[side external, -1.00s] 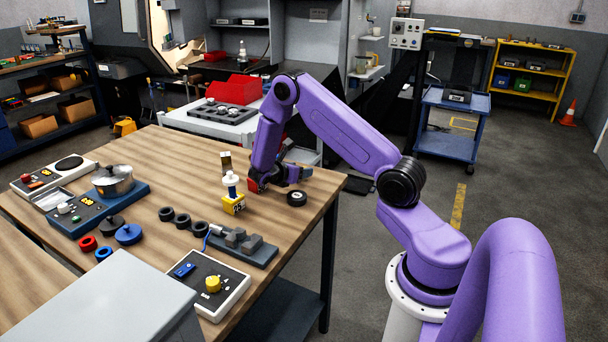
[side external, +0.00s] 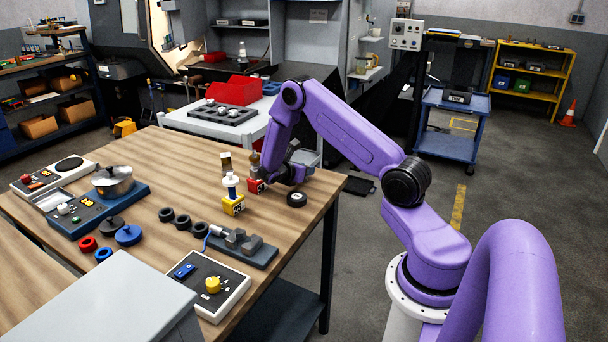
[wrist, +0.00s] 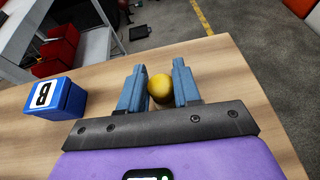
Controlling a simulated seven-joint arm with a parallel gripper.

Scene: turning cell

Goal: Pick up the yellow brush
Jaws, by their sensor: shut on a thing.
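In the wrist view, my gripper (wrist: 159,75) has its two blue-grey fingers on either side of a yellow rounded end, which I take to be the yellow brush (wrist: 160,86). The fingers are shut on it. The rest of the brush is hidden below that end, so I cannot tell whether it touches the table. In the side view, my gripper (side external: 284,174) is low over the right part of the wooden table (side external: 165,150); the brush cannot be made out there.
A lettered blue block (wrist: 58,98) sits left of my gripper in the wrist view. The table's right edge is near.

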